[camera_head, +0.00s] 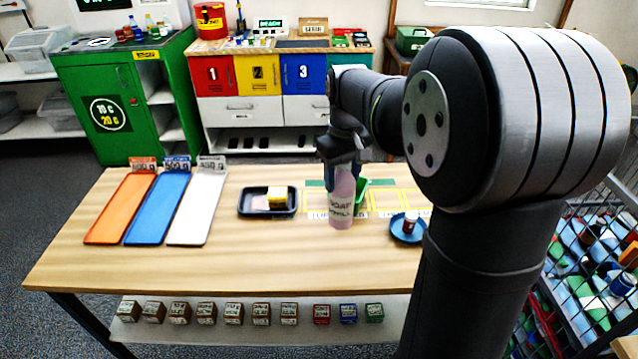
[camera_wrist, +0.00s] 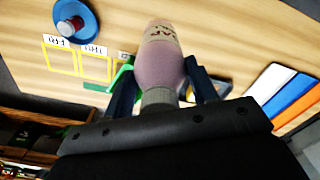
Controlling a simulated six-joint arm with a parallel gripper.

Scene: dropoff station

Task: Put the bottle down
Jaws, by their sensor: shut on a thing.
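In the wrist view the bottle (camera_wrist: 161,62) sits between the two dark fingers of my gripper (camera_wrist: 158,92). I cannot tell whether the bottle's base touches the table or hangs just above it. The table top (camera_head: 270,255) shows bare wood in front of the bottle.
A black tray (camera_head: 243,208) with a yellow block lies left of the bottle. A green container (camera_head: 361,190) is close behind it. A blue plate (camera_head: 396,233) with a small red-and-white item lies right. Orange, blue and white trays (camera_head: 203,212) lie at left. Yellow outlined areas (camera_head: 385,200) mark the table.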

